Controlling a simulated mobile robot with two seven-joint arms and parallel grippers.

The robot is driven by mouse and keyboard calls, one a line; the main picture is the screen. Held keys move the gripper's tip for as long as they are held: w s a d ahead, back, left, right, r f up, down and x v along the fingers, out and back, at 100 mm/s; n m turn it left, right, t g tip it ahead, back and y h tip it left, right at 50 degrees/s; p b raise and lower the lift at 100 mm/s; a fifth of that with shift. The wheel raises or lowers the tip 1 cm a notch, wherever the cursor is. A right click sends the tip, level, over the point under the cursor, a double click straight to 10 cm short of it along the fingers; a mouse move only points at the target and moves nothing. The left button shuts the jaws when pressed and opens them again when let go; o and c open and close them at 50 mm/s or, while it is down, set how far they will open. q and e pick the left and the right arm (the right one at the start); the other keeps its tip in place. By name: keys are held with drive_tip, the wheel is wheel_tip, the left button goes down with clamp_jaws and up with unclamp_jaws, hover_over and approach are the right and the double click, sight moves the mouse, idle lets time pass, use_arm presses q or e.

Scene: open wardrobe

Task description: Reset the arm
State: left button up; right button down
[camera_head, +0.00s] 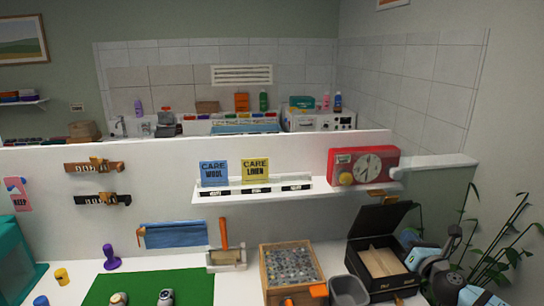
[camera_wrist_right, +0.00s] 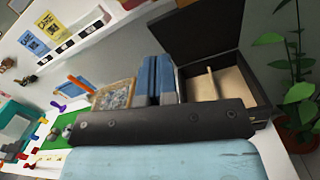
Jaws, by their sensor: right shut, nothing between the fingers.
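My right arm comes in at the lower right of the head view. Its right gripper (camera_head: 421,257), light blue and dark, is beside the right side of an open black box (camera_head: 380,277). Its fingertips are hard to make out there. In the right wrist view my own light-blue and dark hand part (camera_wrist_right: 160,123) fills the lower middle, and the open black box (camera_wrist_right: 216,85) lies just beyond it. The right gripper is shut and empty. My left gripper is not in view.
A grey bin (camera_head: 348,291) and a wooden tray of small grey items (camera_head: 291,266) stand left of the box. A shelf (camera_head: 262,195) with a red timer (camera_head: 362,167) is above. A plant (camera_head: 500,238) stands at the right. A green mat (camera_head: 190,287) lies at the left.

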drive_tip(key=s+a+f+m+g+y, duration=0.1)
drive_tip(key=s+a+f+m+g, duration=0.1)
drive_tip(key=s+a+f+m, duration=0.6)
drive_tip(key=s+a+f+m+g, duration=0.2)
drive_tip(key=s+a+f+m, duration=0.35)
drive_tip(key=f, duration=0.55)
drive_tip(key=s+a+f+m+g, duration=0.1)
drive_tip(key=s+a+f+m, duration=0.1)
drive_tip(key=s+m, duration=0.3)
drive_tip(key=s+a+f+m+g, duration=0.1)
drive_tip(key=s+f+m, duration=0.3)
drive_tip(key=s, duration=0.6)
drive_tip(key=s+a+f+m+g, duration=0.1)
drive_tip(key=s+a+f+m, duration=0.2)
drive_tip(key=s+m, duration=0.4)
drive_tip(key=shift+s+a+m+g+y, duration=0.3)
drive_tip(key=shift+s+a+m+g, duration=0.1)
drive_tip(key=shift+a+m, duration=0.3)
